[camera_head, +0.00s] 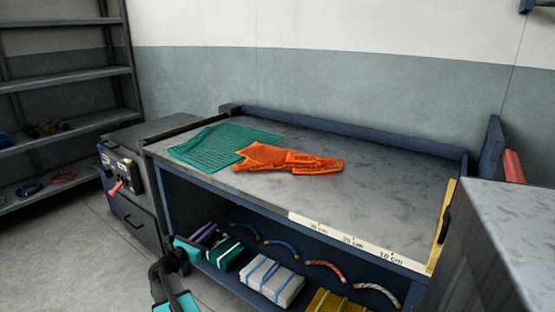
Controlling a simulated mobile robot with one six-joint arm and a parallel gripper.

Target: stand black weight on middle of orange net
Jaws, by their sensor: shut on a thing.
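The orange net (288,158) lies crumpled on the grey bench top, left of its middle. Its left part is flatter and meets or overlaps the right edge of a green net (222,143); its right part is bunched into folds. I see no black weight on the net or anywhere on the bench top. Part of my own arm, black and teal, shows at the bottom left in front of the bench. I cannot make out my gripper or its fingertips there, nor anything held.
The bench top (390,185) is clear on the right. A ruler strip (345,240) runs along its front edge. Folded net bundles (268,282) and curved rope pieces (325,268) lie on the shelf below. A grey cabinet (490,240) stands close at right, a dark machine (130,185) at left.

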